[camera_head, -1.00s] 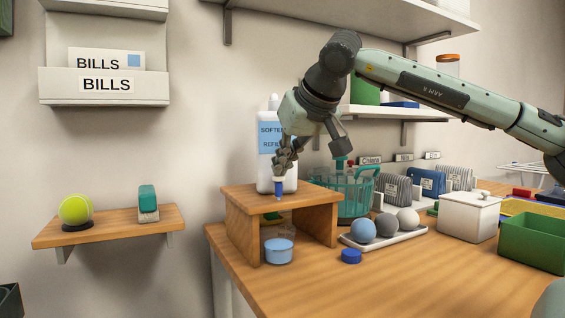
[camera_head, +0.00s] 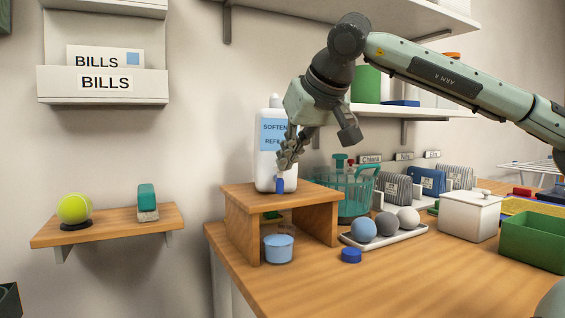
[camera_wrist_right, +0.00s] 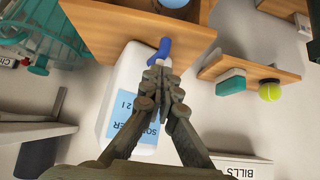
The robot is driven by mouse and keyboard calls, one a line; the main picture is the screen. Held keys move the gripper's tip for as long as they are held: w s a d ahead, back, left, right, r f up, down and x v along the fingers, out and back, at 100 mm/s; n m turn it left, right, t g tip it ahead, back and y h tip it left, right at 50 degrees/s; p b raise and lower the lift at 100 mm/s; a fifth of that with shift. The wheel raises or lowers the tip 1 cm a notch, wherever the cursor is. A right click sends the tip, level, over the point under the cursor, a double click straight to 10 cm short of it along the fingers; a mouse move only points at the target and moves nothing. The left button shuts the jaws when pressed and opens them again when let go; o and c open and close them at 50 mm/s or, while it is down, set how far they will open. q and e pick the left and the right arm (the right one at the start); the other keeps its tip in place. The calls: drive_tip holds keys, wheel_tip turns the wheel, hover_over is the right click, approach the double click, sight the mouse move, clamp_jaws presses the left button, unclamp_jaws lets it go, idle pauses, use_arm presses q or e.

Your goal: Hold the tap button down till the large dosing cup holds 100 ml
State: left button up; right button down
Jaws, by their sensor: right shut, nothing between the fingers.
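A white softener refill bottle (camera_head: 264,150) stands on a small wooden stand (camera_head: 241,195); it also shows in the right wrist view (camera_wrist_right: 118,105). Its blue tap (camera_head: 279,185) points out over the stand's front edge, and shows in the wrist view (camera_wrist_right: 160,50). A light blue cup (camera_head: 278,249) sits below, at the stand's front opening; its level cannot be read. My right gripper (camera_head: 283,165) is shut and empty, with its fingertips (camera_wrist_right: 163,68) close to the tap's top; whether they touch it is unclear. My left gripper is out of view.
A blue cap (camera_head: 351,255) and a white tray (camera_head: 386,241) with three balls are right of the stand. A teal basket (camera_head: 357,190) stands behind. A white box (camera_head: 470,217) and a green bin (camera_head: 533,242) are farther right. Bare tabletop lies in front.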

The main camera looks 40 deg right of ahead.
drive_tip(key=v, duration=1)
drive_tip(key=shift+w, duration=0.1)
